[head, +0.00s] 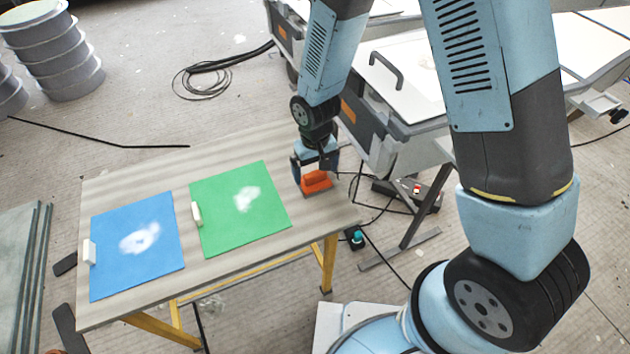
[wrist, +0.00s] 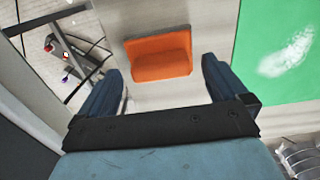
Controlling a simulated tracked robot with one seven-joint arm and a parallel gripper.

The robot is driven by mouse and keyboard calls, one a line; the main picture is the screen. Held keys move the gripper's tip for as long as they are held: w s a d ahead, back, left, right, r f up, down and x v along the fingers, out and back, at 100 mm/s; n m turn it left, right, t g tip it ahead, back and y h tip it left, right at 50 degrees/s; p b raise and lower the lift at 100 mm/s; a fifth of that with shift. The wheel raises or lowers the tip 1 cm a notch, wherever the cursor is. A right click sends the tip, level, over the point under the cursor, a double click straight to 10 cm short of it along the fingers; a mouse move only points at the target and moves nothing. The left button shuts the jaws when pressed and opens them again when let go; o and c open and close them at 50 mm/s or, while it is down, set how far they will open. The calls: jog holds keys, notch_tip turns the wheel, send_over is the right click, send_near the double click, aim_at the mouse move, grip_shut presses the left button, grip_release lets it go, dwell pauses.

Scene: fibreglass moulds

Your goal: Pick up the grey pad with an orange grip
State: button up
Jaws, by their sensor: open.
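The pad's orange grip (head: 316,181) shows at the right end of the wooden table, just below my gripper (head: 315,165) in the head view. Only a thin grey edge of the pad (head: 318,193) shows under the grip there. In the wrist view the orange grip (wrist: 159,56) lies ahead of my gripper (wrist: 163,72), between the lines of its two dark fingers. The fingers are apart, with nothing held between them. I cannot tell how high the fingertips are above the grip.
A green sheet (head: 230,225) and a blue sheet (head: 160,265), each with a white smear and a small white block at its left edge, lie on the table (head: 130,180) left of the pad. A white-topped unit (head: 415,75) stands close behind the table's right end.

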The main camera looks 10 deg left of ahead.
aim_at(315, 173)
jog(key=shift+f, duration=1.65)
jog(key=c, duration=0.8)
jog(key=shift+r, duration=0.1)
